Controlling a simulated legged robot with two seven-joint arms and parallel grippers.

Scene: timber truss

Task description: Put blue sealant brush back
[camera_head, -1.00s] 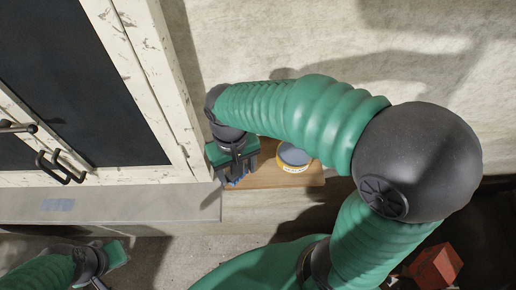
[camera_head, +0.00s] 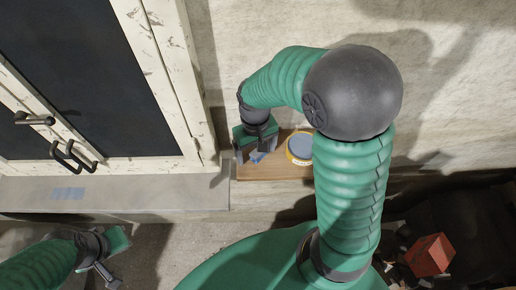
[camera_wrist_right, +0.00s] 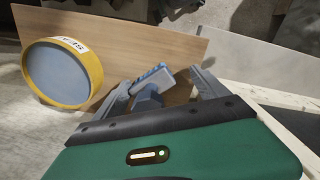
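The blue sealant brush (camera_wrist_right: 152,80) lies on or just above a small wooden shelf (camera_head: 285,170). In the right wrist view it sits between the fingers of my right gripper (camera_wrist_right: 162,92), which are spread apart with room around it. In the head view the brush (camera_head: 257,156) is mostly hidden under my right gripper (camera_head: 258,148), and contact with the shelf is hard to tell. A round yellow tin with a grey-blue top (camera_head: 300,147) stands beside it; its label shows in the wrist view (camera_wrist_right: 62,72). My left gripper (camera_head: 108,270) is low at the left, its fingers unclear.
A white-framed window with dark panes (camera_head: 90,70) and black handles stands at the left. Below it is a grey sill (camera_head: 120,193) with a blue patch (camera_head: 68,193). A red block (camera_head: 429,255) sits at the lower right. The wall behind the shelf is bare.

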